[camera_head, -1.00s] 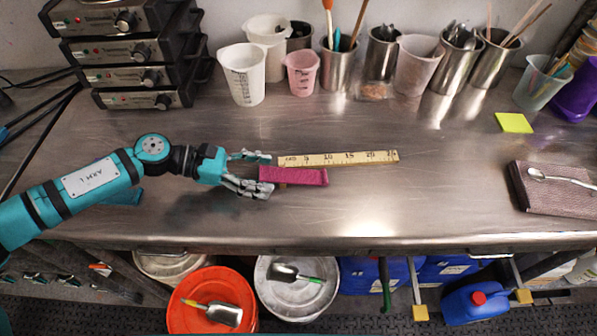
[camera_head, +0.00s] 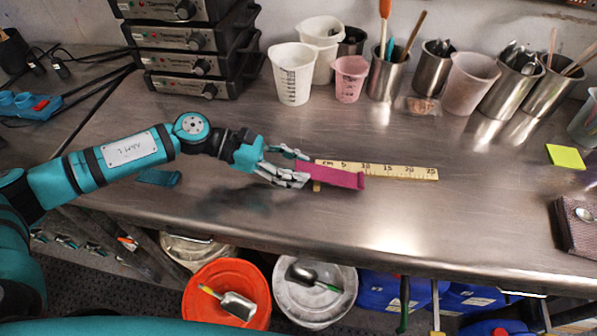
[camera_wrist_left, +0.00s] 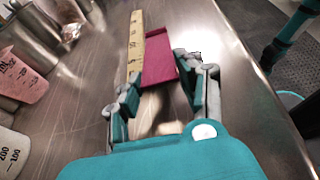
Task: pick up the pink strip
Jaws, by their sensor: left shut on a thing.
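The pink strip (camera_head: 338,177) is a flat magenta piece beside the ruler (camera_head: 385,171) on the steel bench. My left gripper (camera_head: 298,169) is shut on the strip's near left end. In the left wrist view the strip (camera_wrist_left: 158,60) runs away from between the fingers of my left gripper (camera_wrist_left: 158,82), with the ruler (camera_wrist_left: 135,45) along its left side. The fingers hide part of the gripped end. I cannot tell whether the strip is clear of the bench. My right gripper is not in view.
A small tan piece (camera_head: 317,186) shows below the strip. Cups and metal pots, such as a pink cup (camera_head: 350,80), stand along the back wall. Stacked grey devices (camera_head: 190,62) are at the back left. A yellow note (camera_head: 565,157) lies right. The front centre is bare.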

